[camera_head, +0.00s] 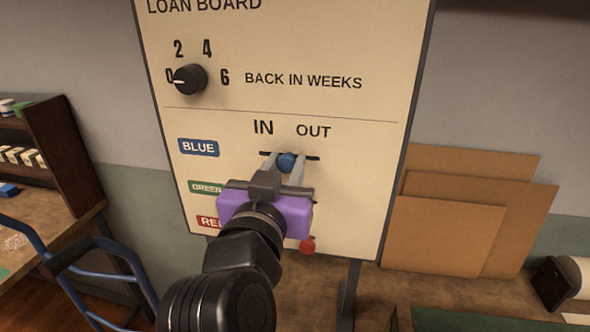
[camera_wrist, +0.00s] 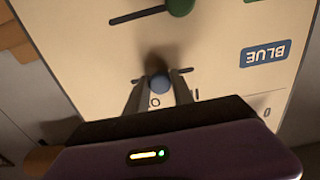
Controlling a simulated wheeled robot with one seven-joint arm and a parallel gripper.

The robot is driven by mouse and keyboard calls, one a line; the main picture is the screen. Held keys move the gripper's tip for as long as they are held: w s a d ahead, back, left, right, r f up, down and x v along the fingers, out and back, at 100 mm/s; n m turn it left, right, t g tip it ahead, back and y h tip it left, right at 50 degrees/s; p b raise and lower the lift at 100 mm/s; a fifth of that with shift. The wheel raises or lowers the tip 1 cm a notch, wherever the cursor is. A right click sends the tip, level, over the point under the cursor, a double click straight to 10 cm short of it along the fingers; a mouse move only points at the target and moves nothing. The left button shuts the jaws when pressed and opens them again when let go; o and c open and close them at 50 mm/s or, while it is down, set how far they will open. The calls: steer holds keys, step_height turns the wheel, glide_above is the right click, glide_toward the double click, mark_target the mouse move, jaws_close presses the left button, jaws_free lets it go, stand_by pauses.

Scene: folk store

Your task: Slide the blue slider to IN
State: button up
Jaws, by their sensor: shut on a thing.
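The blue slider (camera_head: 287,161) is a round blue knob on a short dark slot in the cream loan board (camera_head: 345,190). It stands near the middle of the slot, between the word IN on the left and OUT on the right. My gripper (camera_head: 287,164) has one finger on each side of the knob and is shut on it. The wrist view, which shows the board upside down, also shows the blue knob (camera_wrist: 159,84) between the fingers (camera_wrist: 159,88). My gripper hides part of the rows below.
A black dial (camera_head: 190,79) sits above, its pointer towards 0. A red knob (camera_head: 307,245) shows below my gripper. The wrist view shows a green knob (camera_wrist: 180,5) on a neighbouring slot. Brown panels (camera_head: 445,245) lean at the right; a blue metal frame (camera_head: 95,265) stands at the left.

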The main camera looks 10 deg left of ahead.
mark_target(266, 154)
steer(key=shift+a+b, duration=0.7)
steer(key=shift+a, duration=1.4)
steer(key=o, duration=1.1)
steer(key=shift+w, duration=0.1)
steer(key=shift+s+a, duration=0.1)
steer(key=shift+s, duration=4.45)
